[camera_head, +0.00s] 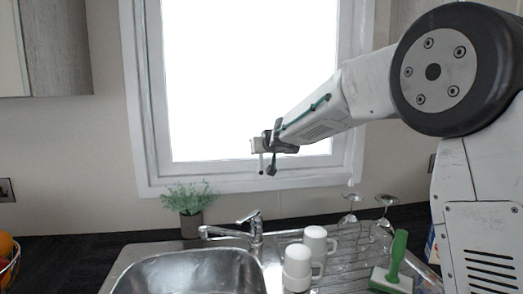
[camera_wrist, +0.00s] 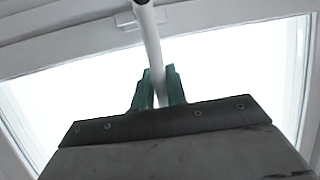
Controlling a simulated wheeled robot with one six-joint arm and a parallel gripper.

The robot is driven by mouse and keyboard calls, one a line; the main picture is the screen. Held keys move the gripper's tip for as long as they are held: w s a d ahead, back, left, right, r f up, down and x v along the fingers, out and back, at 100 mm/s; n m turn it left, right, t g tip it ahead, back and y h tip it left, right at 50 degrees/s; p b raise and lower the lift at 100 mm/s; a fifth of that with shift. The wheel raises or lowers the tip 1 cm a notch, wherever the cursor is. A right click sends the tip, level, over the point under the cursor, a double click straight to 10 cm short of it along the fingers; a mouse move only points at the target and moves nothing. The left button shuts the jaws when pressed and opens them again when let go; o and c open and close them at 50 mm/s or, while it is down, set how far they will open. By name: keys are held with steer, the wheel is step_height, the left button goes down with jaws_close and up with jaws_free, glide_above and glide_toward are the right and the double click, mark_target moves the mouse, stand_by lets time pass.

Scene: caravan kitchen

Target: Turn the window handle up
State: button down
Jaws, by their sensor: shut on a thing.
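The window (camera_head: 250,80) fills the upper middle of the head view, with a white frame and bright glass. My gripper (camera_head: 268,166) is in front of the lower part of the window, reached in from the right. In the wrist view, the window handle (camera_wrist: 151,42) is a slim white bar. It runs from a mount on the white frame at the top of that view down between my green fingers (camera_wrist: 160,82). The fingers are shut on its free end, one on each side. In the head view the handle is mostly hidden by my gripper.
Below the window are a potted plant (camera_head: 188,205), a tap (camera_head: 250,230) and a sink (camera_head: 190,272). White mugs (camera_head: 297,268), upturned glasses (camera_head: 386,210) and a green-handled brush (camera_head: 397,258) stand on the drainer. A wall cabinet (camera_head: 50,50) hangs at upper left.

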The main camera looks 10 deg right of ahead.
steer(key=shift+f, duration=0.1)
steer(key=c, duration=1.4)
jaws_free()
steer(key=shift+a, duration=0.1)
steer(key=shift+s, duration=0.1)
steer(key=v, duration=0.7)
steer(key=shift+s, duration=0.25)
